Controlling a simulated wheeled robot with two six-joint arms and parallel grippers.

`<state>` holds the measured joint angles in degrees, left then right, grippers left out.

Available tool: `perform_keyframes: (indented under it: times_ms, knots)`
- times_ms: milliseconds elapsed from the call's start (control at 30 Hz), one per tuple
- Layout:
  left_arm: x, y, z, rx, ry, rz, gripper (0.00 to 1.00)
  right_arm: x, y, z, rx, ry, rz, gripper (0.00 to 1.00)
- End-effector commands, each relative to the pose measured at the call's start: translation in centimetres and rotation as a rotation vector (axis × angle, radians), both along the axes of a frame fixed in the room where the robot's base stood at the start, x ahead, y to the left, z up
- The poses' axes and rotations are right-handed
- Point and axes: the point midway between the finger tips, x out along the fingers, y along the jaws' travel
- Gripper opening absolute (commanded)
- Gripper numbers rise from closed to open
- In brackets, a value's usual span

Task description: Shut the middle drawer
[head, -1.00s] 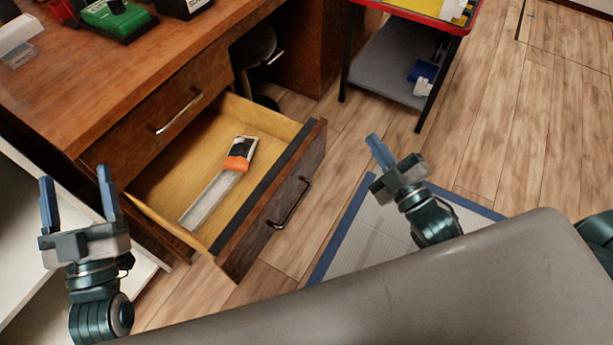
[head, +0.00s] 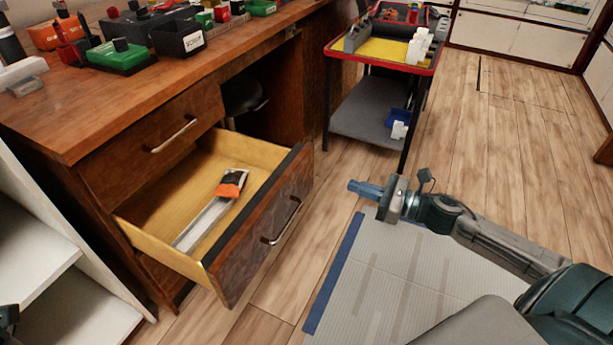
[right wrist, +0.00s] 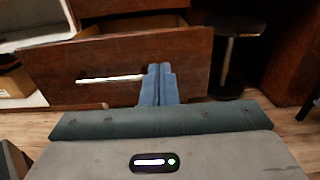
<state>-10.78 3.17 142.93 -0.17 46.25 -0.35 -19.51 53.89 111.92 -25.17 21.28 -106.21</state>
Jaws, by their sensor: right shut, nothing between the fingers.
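The middle drawer (head: 258,250) of the wooden desk is pulled well out, its dark front facing right with a metal handle (head: 283,221). Inside lies a long clear and grey item with an orange and black end (head: 231,184). My right gripper (head: 352,187) is shut and empty, to the right of the drawer front, its fingers pointing at it. In the right wrist view, the shut fingers (right wrist: 159,84) overlap the drawer front (right wrist: 185,60) beside the right end of the handle; I cannot tell whether they touch it.
The upper drawer (head: 128,160) is shut. A red-rimmed cart (head: 384,68) stands beyond, and a dark stool (head: 242,95) is under the desk. White shelving (head: 30,250) is at left. A blue-edged grey mat (head: 400,270) lies on the floor beneath my right arm.

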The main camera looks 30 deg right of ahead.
Motion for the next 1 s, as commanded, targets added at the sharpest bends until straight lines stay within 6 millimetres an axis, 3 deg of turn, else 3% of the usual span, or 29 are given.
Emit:
perform_keyframes:
  times_ms: [167, 567, 1000]
  knots:
    - [0.1, 0.0, -1.1, -0.011, -0.007, 0.008, 0.71, 1.2, 0.9, -0.2, 0.004, -0.006, -0.003, 0.0]
    - [0.1, 0.0, -0.8, -0.012, -0.006, 0.01, 0.71, 3.5, 2.7, 0.2, 0.008, -0.002, -0.006, 0.0]
    - [0.0, 0.0, -0.3, -0.007, -0.005, 0.005, 0.71, 7.9, 6.1, 0.2, 0.01, -0.003, -0.006, 0.0]
